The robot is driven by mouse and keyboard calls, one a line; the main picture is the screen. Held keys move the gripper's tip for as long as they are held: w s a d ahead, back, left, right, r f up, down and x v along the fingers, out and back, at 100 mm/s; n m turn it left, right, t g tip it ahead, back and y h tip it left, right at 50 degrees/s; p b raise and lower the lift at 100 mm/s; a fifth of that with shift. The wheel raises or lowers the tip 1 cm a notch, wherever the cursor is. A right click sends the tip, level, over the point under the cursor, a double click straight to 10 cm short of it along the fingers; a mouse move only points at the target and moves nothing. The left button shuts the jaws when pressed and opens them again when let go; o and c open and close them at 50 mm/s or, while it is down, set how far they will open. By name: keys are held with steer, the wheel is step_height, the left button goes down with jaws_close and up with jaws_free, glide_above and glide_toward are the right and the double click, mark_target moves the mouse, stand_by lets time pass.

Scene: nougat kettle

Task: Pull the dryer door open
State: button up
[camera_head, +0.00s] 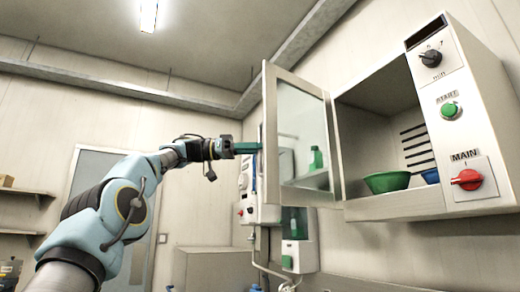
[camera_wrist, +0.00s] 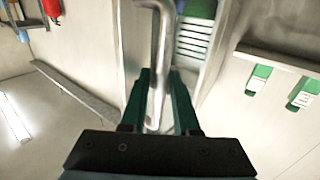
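My gripper (camera_head: 258,147) reaches the door's outer edge from the left in the head view. In the wrist view a grey metal bar handle (camera_wrist: 161,60) runs between my two green fingers. The fingers stand apart with a visible gap at the right of the bar; it lies close to the left finger. Whether it touches is unclear.
A green bowl (camera_head: 386,181) and a blue bowl (camera_head: 430,176) sit in the dryer compartment. A wall dispenser with green parts (camera_head: 294,225) and a box with a red knob (camera_head: 246,212) are below and behind the door. Shelves (camera_head: 22,191) line the left wall.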

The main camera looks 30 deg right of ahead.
steer(key=p+v, duration=0.2)
steer(key=v, duration=0.9)
stand_by(0.4)
